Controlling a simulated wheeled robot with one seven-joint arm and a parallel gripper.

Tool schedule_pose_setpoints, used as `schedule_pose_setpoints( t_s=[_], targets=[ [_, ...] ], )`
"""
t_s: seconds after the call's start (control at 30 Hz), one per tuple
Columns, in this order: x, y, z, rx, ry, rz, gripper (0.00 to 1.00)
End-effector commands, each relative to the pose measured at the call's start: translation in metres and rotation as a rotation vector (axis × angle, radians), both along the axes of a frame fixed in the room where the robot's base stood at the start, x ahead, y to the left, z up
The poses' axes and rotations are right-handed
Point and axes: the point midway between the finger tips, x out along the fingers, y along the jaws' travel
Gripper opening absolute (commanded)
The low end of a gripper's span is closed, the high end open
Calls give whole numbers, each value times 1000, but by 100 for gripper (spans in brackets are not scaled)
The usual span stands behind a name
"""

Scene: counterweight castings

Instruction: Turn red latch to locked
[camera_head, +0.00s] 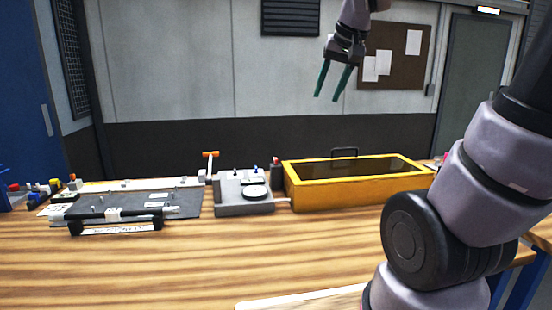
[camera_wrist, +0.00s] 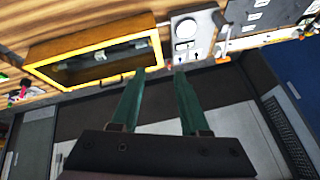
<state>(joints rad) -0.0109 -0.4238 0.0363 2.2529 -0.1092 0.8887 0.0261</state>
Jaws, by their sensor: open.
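No latch can be made out clearly as the red latch. A small red-topped dark post (camera_head: 276,165) stands between the grey fixture and the yellow box. An orange T-shaped handle (camera_head: 210,154) stands upright on a thin stem behind the grey fixture (camera_head: 243,208), and orange parts also show in the wrist view (camera_wrist: 222,48). My gripper (camera_head: 327,97) is high above the back of the bench, apart from everything. Its green fingers are spread and empty, and they also show in the wrist view (camera_wrist: 155,75).
A dark plate (camera_head: 180,204) with pins and a black-handled bar lies at left. Small coloured parts (camera_head: 40,188) are at far left. The front of the wooden bench (camera_head: 150,270) is clear.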

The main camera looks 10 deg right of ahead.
Motion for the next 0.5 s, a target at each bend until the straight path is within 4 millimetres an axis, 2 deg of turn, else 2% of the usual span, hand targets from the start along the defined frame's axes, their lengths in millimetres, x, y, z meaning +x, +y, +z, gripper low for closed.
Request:
schedule_pose_setpoints(
  t_s=[0.03, 0.17, 0.27, 0.37, 0.5],
  targets=[
    [26, 2, -2, -20, 17, 12, 45],
    [89, 7, -9, -71, 43, 47, 45],
    [138, 13, -22, -106, 61, 76, 45],
    [187, 20, -42, -135, 77, 105, 45],
    [252, 32, -82, -171, 101, 147, 45]
  ],
)
